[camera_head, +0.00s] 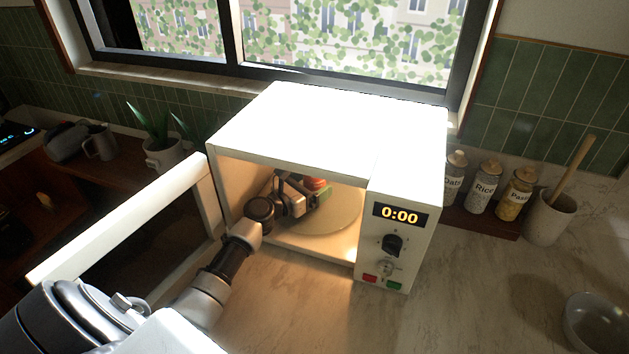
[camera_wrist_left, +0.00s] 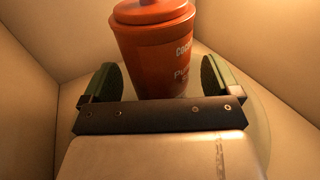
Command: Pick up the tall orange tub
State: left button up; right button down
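The tall orange tub (camera_wrist_left: 155,50) stands upright inside the open microwave (camera_head: 305,125), with its lid on and pale lettering on its side. In the head view only a small orange-red part of the tub (camera_head: 316,184) shows behind my left gripper (camera_head: 303,197). My left arm reaches into the microwave from the left. In the left wrist view my left gripper (camera_wrist_left: 158,85) is open, its green-padded fingers spread on either side of the tub's lower part with gaps visible. My right gripper is not in view.
The microwave door (camera_head: 130,225) is swung open to the left. A round turntable (camera_head: 330,215) lies inside. Jars (camera_head: 483,187) and a utensil crock (camera_head: 550,217) stand on the right. A bowl (camera_head: 596,322) sits at the lower right. A potted plant (camera_head: 163,152) is at the left.

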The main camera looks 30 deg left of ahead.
pick_arm(q)
jog(key=c, duration=1.2)
